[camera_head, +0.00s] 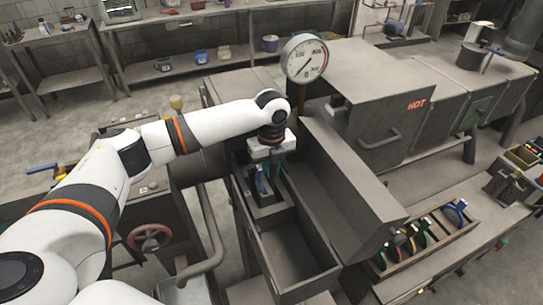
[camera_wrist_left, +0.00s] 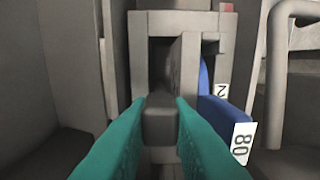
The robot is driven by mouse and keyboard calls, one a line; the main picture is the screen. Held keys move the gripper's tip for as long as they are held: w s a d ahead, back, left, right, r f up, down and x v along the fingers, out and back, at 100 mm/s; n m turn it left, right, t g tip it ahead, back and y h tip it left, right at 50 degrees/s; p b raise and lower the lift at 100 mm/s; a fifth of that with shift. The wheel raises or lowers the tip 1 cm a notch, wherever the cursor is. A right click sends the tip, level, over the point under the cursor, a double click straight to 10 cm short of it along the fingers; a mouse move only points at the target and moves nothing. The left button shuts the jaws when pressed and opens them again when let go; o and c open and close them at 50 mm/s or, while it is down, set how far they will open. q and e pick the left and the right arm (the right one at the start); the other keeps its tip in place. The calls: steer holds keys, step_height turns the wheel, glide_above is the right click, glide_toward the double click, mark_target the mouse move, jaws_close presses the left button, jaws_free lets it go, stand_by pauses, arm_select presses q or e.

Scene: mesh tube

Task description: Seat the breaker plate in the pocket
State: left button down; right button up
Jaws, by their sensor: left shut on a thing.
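My left gripper (camera_head: 268,168) reaches down into the grey metal housing below the gauge. In the left wrist view its teal fingers (camera_wrist_left: 161,104) are shut on a grey block (camera_wrist_left: 160,122), in front of a grey frame (camera_wrist_left: 143,58) with a dark upright slot. I cannot tell whether this block is part of the breaker plate or a handle. The plate's face and the pocket are not clearly visible. My right gripper is not in view.
An open grey trough (camera_head: 290,250) lies in front, with a tall box wall (camera_head: 345,190) to its right. A round gauge (camera_head: 304,59) stands behind the gripper. A box marked HOT (camera_head: 390,95) and a rack of coloured discs (camera_head: 425,236) are at the right.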

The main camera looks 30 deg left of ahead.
arm_select(q)
steer(key=shift+w, duration=0.1)
steer(key=shift+f, duration=0.15)
steer(key=c, duration=1.3)
jaws_free()
steer(key=shift+f, duration=0.1)
step_height(320, 180, up, 12)
steer(key=b, duration=0.5)
